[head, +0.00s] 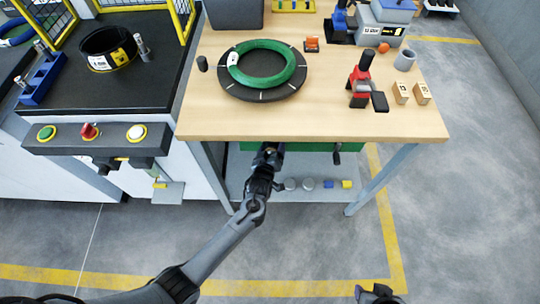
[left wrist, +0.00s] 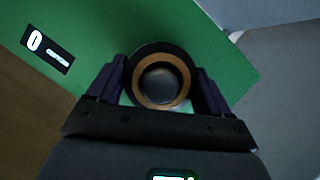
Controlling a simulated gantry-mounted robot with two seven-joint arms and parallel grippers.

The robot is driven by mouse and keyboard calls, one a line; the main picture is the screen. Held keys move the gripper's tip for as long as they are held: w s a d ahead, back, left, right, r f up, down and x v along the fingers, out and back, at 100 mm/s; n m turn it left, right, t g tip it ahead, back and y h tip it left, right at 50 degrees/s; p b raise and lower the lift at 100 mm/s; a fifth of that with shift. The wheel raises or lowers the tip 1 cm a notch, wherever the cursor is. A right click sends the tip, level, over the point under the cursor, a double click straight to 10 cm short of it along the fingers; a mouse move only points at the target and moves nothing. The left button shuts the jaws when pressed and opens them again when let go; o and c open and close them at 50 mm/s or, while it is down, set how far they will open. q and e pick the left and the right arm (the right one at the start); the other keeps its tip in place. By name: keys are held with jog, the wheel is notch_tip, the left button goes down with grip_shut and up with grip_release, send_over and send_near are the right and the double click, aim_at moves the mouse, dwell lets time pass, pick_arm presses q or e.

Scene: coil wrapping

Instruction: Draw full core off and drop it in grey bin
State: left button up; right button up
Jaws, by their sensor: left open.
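In the left wrist view a round core (left wrist: 160,104) with a dark outer ring and a tan inner rim sits in front of a green panel (left wrist: 110,30). My left gripper (left wrist: 160,85) is open, with one finger on each side of the core; I cannot tell whether they touch it. In the head view my left gripper (head: 270,150) is at the table's front edge, by the green unit (head: 310,147) under the tabletop, and hides the core. A dark grey bin-like box (head: 235,12) stands at the table's back left. My right gripper (head: 378,294) shows only partly at the bottom edge.
A green coil (head: 267,72) lies on a dark round turntable on the wooden table (head: 310,125). A red-and-black tool (head: 362,80) and small boxes (head: 402,93) stand at right. A lower shelf (head: 300,192) holds several small items. A black machine with buttons (head: 88,131) is at left.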

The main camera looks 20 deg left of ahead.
pick_arm(q)
jog(key=shift+w, duration=0.1)
jog(key=c, duration=0.9)
jog(key=o, duration=0.3)
jog(key=c, duration=0.6)
jog(key=shift+s+d+p, duration=0.5)
jog(key=shift+s+p, duration=0.35)
jog(key=shift+s, duration=0.5)
jog(key=shift+s+d+p, duration=0.55)
jog(key=shift+s+p, duration=0.3)
jog(key=shift+s, duration=0.5)
jog(key=shift+s+d+p, duration=0.5)
jog(key=shift+s+p, duration=0.35)
jog(key=shift+s, duration=0.5)
